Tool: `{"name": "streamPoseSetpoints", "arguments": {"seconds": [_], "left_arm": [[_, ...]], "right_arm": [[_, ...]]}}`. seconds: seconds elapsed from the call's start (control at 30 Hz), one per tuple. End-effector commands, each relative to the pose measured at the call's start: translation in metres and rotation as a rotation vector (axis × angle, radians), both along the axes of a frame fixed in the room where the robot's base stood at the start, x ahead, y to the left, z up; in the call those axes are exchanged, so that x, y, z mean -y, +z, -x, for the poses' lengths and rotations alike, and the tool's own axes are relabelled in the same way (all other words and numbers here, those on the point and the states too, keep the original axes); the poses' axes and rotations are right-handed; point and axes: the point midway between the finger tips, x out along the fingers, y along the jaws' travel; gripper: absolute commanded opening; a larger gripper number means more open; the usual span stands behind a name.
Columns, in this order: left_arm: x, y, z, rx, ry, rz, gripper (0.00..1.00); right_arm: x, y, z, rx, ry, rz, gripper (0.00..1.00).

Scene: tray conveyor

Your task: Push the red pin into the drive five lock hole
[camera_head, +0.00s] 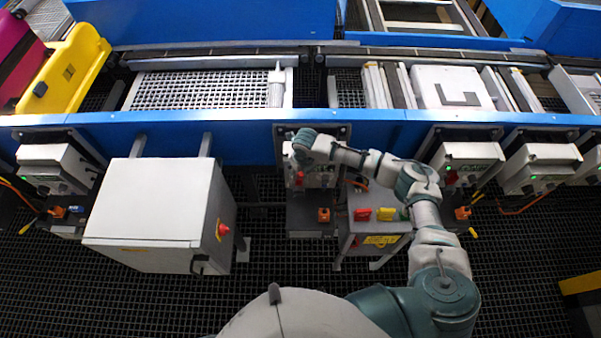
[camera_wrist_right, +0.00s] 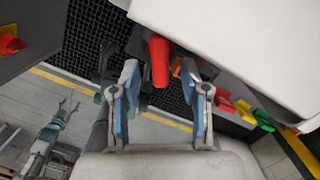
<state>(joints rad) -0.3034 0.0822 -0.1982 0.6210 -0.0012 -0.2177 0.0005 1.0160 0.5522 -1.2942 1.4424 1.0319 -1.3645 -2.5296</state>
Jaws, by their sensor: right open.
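The red pin (camera_wrist_right: 159,60) shows in the right wrist view as a red rounded bar between the two blue-padded fingers of my right gripper (camera_wrist_right: 160,72). The fingers are apart, with a gap on both sides of it. In the head view my right gripper (camera_head: 300,160) is at the front of a drive box (camera_head: 325,177) below the blue conveyor beam, partly hiding that box. A small red part (camera_head: 300,179) shows just below the gripper; I cannot tell if it is the pin. The lock hole cannot be made out. My left gripper does not show in the head view.
A white cabinet (camera_head: 155,215) with a red button stands left. A small stand (camera_head: 375,240) with red and yellow parts is right of the drive box. More drive boxes (camera_head: 468,160) line the beam. A jointed arm (camera_wrist_right: 50,135) shows low left in the wrist view; whose is unclear.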

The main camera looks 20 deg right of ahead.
Motion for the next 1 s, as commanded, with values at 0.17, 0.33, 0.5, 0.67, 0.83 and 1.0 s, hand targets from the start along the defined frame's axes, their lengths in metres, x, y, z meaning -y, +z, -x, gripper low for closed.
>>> {"name": "streamPoseSetpoints", "arguments": {"seconds": [0.17,0.33,0.5,0.67,0.83,1.0], "left_arm": [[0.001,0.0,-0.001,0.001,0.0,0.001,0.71],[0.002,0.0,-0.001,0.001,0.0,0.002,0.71],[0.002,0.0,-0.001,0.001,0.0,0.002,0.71],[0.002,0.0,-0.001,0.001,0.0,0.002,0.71],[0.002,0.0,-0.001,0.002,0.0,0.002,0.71],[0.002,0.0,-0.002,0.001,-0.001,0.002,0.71]], "right_arm": [[0.002,0.038,0.004,0.004,0.0,-0.002,0.46],[0.003,0.074,0.009,0.003,0.0,-0.002,0.46],[0.004,0.098,0.012,0.001,0.0,0.0,0.46],[0.005,0.106,0.013,-0.001,-0.001,0.0,0.46],[0.004,0.106,0.013,-0.001,-0.001,0.0,0.46],[0.004,0.106,0.013,-0.001,-0.001,0.0,0.46]]}}
